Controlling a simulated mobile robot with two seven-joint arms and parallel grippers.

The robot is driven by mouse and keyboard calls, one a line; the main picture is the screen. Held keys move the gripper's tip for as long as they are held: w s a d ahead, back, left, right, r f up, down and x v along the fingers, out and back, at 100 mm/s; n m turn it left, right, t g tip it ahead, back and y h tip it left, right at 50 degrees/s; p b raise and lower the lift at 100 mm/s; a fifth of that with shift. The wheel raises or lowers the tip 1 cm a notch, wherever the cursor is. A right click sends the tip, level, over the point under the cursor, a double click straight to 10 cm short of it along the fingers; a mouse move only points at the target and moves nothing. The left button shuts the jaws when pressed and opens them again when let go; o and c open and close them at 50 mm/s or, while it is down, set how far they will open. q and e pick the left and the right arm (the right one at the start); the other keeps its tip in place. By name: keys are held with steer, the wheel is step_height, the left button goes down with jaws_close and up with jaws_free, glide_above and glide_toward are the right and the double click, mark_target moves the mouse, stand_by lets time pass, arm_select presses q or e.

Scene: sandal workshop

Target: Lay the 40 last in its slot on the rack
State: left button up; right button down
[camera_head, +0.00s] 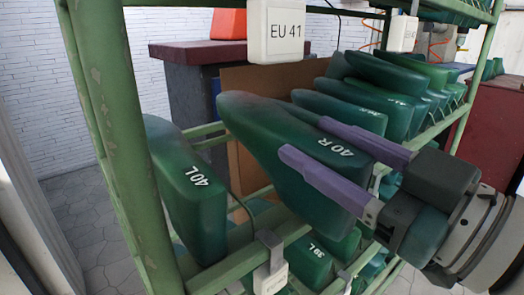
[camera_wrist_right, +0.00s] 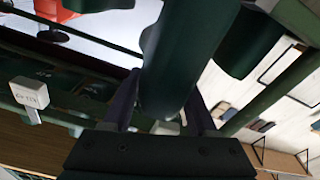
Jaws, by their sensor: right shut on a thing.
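My right gripper (camera_head: 325,165) is shut on a green last marked 40 R (camera_head: 262,137), with its purple fingers on either side of it. The last is held at the front of the green rack (camera_head: 120,130), toe pointing up and left; whether it touches the rack is unclear. In the right wrist view the last (camera_wrist_right: 185,60) stands between the fingers of the gripper (camera_wrist_right: 165,105). A green last marked 40L (camera_head: 190,195) rests on the rack to the left of it. My left gripper is not in view.
Several green lasts (camera_head: 375,95) lie in a row to the right behind the held last. A white EU 41 tag (camera_head: 277,32) hangs above. A last marked 39 L (camera_head: 310,258) lies on a lower level. A green post stands left of the 40L last.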

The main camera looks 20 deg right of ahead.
mark_target(266, 115)
steer(key=shift+f+b+x, duration=0.1)
steer(key=shift+b+x, duration=0.45)
steer(key=shift+x, duration=1)
steer(key=shift+f+b+x, duration=0.15)
steer(key=shift+b+x, duration=0.4)
steer(key=shift+x, duration=1.05)
steer(key=shift+b+x, duration=0.65)
steer(key=shift+x, duration=0.6)
steer(key=shift+f+b, duration=0.7)
steer(key=shift+f, duration=0.7)
steer(key=shift+f, duration=0.3)
